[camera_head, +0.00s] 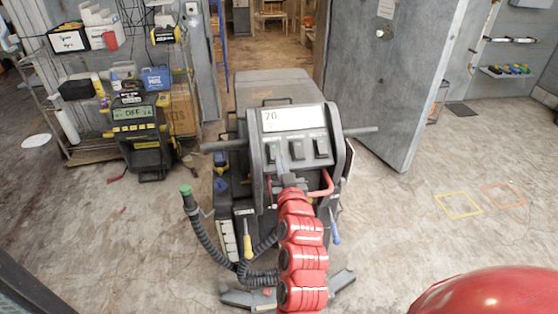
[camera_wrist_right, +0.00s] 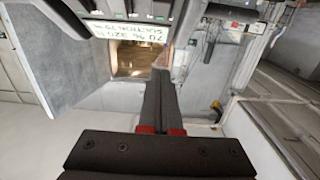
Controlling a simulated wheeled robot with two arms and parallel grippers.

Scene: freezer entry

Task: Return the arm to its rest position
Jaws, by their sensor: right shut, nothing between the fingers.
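My right arm reaches up the middle of the head view to a grey machine (camera_head: 337,160) with a display reading 70. My right gripper (camera_head: 281,152) is shut and empty, in front of the panel just below the display. I cannot tell whether it touches the panel. In the right wrist view the gripper's dark fingers (camera_wrist_right: 160,75) lie together with nothing between them. The machine's display (camera_wrist_right: 128,31) shows upside down at the top left there. My left gripper is not in view.
A corrugated hose (camera_head: 208,240) hangs at the machine's left, and a bar sticks out on each side. A wire shelf (camera_head: 70,85) with tools stands at the left. A large grey door (camera_head: 375,95) stands open behind. The floor at the right is clear, with a yellow square marking (camera_head: 458,206).

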